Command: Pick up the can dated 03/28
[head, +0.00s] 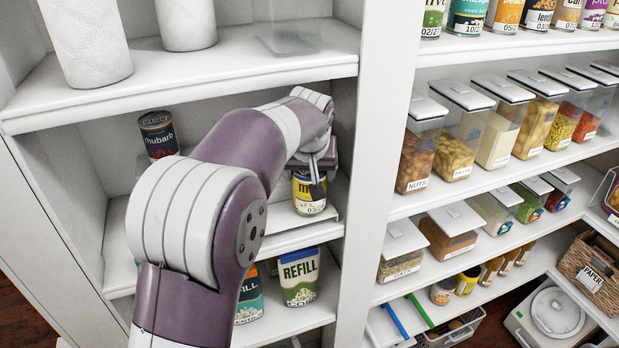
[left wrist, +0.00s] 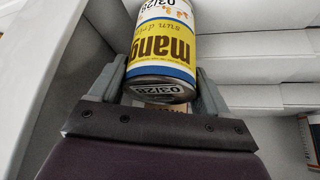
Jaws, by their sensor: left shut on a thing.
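The can dated 03/28 (left wrist: 165,45) has a yellow, white and blue mango label and shows upside down in the left wrist view. Its date label 03/28 is readable on the side and on the end nearest the camera. My left gripper (left wrist: 160,85) is shut on this can, with one grey finger on each side of it. In the head view the can (head: 309,196) is upright at the right end of the middle shelf, partly covered by my left gripper (head: 318,178). I cannot tell whether its base touches the shelf. My right gripper is not in view.
A dark rhubarb can (head: 158,135) stands at the left on the same shelf. Refill pouches (head: 299,277) stand on the shelf below, and white rolls (head: 86,40) above. A white upright panel (head: 372,110) is close right of the can. Food containers (head: 417,150) fill the right shelves.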

